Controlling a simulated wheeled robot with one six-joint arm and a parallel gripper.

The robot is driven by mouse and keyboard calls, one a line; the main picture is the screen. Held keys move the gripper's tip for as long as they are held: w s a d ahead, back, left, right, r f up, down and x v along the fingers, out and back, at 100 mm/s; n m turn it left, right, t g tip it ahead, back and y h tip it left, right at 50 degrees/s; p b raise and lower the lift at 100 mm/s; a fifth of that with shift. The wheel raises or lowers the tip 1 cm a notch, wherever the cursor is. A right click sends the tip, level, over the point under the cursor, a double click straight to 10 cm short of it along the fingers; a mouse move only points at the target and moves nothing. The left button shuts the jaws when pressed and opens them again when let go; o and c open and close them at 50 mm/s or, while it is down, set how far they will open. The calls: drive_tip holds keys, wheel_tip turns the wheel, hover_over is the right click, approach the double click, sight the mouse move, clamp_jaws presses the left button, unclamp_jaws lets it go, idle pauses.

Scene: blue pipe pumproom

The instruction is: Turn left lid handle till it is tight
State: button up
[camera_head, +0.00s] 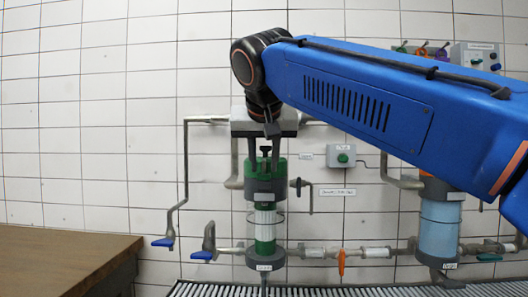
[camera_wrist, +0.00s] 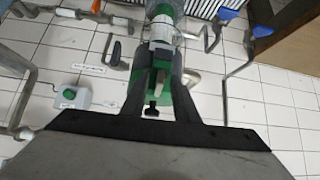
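The left lid is the green top (camera_head: 265,172) of an upright green and clear vessel (camera_head: 265,215) on the wall piping. A small black lid handle (camera_head: 265,150) stands up from its middle. My gripper (camera_head: 263,152) points down over the lid, its two dark fingers apart on either side of the handle. In the wrist view, the fingers of my gripper (camera_wrist: 160,82) flank the green lid (camera_wrist: 160,82), and the black handle (camera_wrist: 151,110) shows between them with gaps. Whether a fingertip touches the lid is unclear.
A blue-bodied vessel (camera_head: 440,222) stands at the right, partly behind my arm. Pipes with blue-handled valves (camera_head: 163,242) run at the left, and a side valve (camera_head: 300,184) is close to the lid's right. A brown table (camera_head: 60,260) fills the lower left.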

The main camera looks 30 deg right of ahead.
drive_tip(key=v, duration=1.7)
idle(0.3)
drive_tip(key=shift+s+a+r, duration=0.1)
drive_tip(key=shift+r, duration=0.05)
